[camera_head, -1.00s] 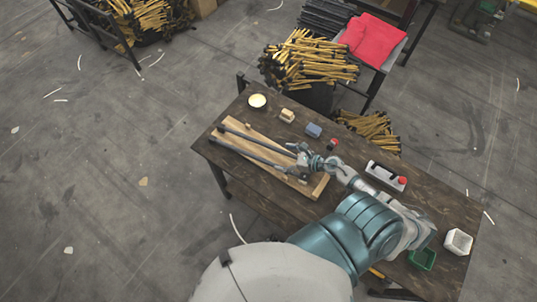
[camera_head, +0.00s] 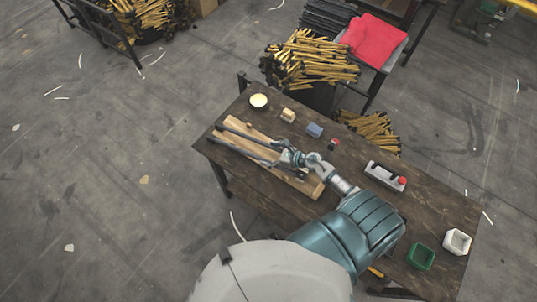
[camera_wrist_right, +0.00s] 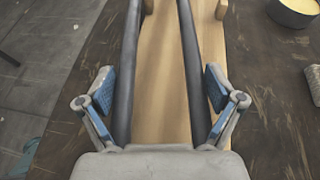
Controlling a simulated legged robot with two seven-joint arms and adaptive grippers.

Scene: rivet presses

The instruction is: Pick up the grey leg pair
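The grey leg pair (camera_head: 244,136) is two long dark grey bars lying on a pale wooden board (camera_head: 238,151) on the table. In the right wrist view its two bars (camera_wrist_right: 185,45) run away from me, side by side with a gap between them. My right gripper (camera_head: 281,157) is at the near part of the bars. In the right wrist view the gripper (camera_wrist_right: 160,88) is open, one blue-padded finger outside each bar. The pads look close to the bars; I cannot tell whether they touch. My left gripper is not in view.
On the dark wooden table (camera_head: 350,160) stand a round tin (camera_head: 258,101), a tan block (camera_head: 288,115), a blue block (camera_head: 314,130), a grey fixture (camera_head: 385,175) with a red knob, a green bin (camera_head: 420,257) and a white bin (camera_head: 457,241).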

